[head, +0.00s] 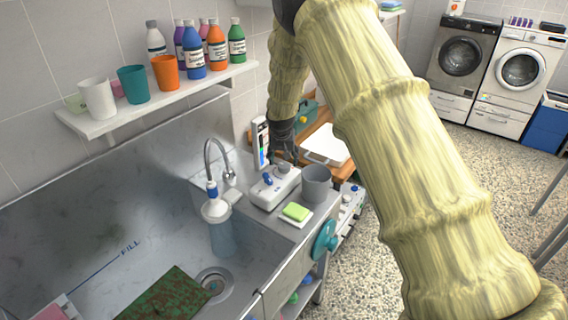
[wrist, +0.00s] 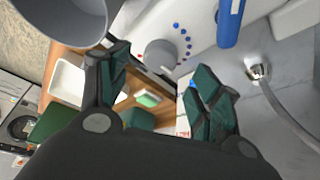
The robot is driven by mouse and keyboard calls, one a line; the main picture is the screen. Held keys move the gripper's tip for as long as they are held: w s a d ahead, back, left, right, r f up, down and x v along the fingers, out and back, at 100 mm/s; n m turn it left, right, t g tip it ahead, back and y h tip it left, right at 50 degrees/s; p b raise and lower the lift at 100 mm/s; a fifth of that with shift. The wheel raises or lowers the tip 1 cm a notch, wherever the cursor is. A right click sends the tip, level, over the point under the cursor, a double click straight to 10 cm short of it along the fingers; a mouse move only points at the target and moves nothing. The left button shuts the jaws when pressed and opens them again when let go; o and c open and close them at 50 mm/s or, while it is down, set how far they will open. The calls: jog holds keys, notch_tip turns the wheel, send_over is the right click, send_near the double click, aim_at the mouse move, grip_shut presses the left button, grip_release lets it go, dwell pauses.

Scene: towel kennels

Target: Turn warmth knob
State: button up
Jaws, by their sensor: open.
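The grey round warmth knob (wrist: 160,53) sits on a white control box, with an arc of blue dots and a red dot beside it in the wrist view. In the head view the white box (head: 262,197) stands on the sink counter, and the knob (head: 284,169) shows at its back right. A blue lever (wrist: 231,22) is on the same box. My gripper (wrist: 161,72) is open and empty, its dark green fingers spread with the knob showing between and beyond the tips. In the head view my gripper (head: 285,153) is just above the knob; contact cannot be told.
A grey cup (head: 316,186) stands close right of the box, and shows near a finger in the wrist view (wrist: 60,15). A green sponge (head: 296,211) lies in front. The tap (head: 211,165) and sink are left. A bottle shelf (head: 150,112) is above.

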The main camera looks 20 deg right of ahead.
jog(key=v, duration=0.6)
jog(key=shift+s, duration=0.1)
